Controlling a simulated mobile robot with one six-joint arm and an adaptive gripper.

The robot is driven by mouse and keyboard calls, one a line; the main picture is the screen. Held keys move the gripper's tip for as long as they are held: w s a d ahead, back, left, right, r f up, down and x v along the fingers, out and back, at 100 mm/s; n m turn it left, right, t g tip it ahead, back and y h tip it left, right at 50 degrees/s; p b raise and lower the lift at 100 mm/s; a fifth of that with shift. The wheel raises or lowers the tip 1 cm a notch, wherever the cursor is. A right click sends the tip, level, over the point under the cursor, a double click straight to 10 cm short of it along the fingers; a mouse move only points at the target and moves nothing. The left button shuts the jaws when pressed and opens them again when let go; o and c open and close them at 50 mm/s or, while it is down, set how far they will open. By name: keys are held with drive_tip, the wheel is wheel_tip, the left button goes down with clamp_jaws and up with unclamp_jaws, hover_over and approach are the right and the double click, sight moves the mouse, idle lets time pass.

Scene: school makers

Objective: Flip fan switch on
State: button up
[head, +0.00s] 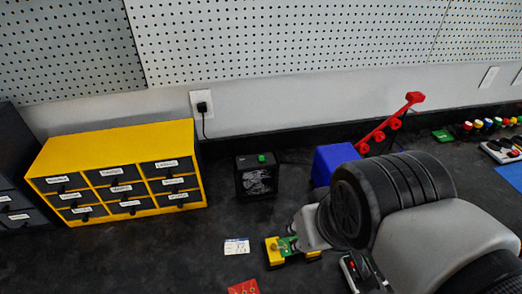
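The fan (257,180) is a small black box with a round grille on its front. My arm reaches in from the lower right, well apart from the fan. My gripper's fingers do not show in this view.
A yellow drawer unit (117,123) stands left of the fan, a blue block (332,163) right of it. A red jointed piece (388,124) leans behind. A white card (237,246), a yellow-and-green part (277,252) and a red piece (243,287) lie in front.

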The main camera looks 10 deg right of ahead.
drive_tip(key=shift+g, duration=0.3)
drive_tip(key=w+r+p, duration=0.1)
drive_tip(key=w+r, duration=0.1)
drive_tip(key=w, duration=0.1)
drive_tip(key=w+r+p, duration=0.2)
drive_tip(key=w, duration=0.1)
drive_tip(key=w+r+p, duration=0.2)
drive_tip(key=w, duration=0.1)
drive_tip(key=shift+w+r, duration=0.1)
drive_tip(key=shift+r, duration=0.1)
drive_tip(key=c, duration=0.5)
drive_tip(key=w+p, duration=0.1)
drive_tip(key=w, duration=0.2)
drive_tip(key=w+r+p, duration=0.1)
drive_tip(key=w+p, duration=0.1)
drive_tip(key=w, duration=0.1)
drive_tip(key=w+r+p, duration=0.1)
drive_tip(key=w+p, duration=0.1)
drive_tip(key=w, duration=0.2)
drive_tip(key=shift+w, duration=0.1)
clamp_jaws()
drive_tip(key=w+f+p, duration=0.4)
drive_tip(key=w+p, duration=0.1)
drive_tip(key=w, duration=0.3)
drive_tip(key=w+f+g+p, duration=0.1)
drive_tip(key=w+f+p, duration=0.3)
drive_tip(key=w, duration=0.4)
drive_tip(key=shift+p, duration=0.65)
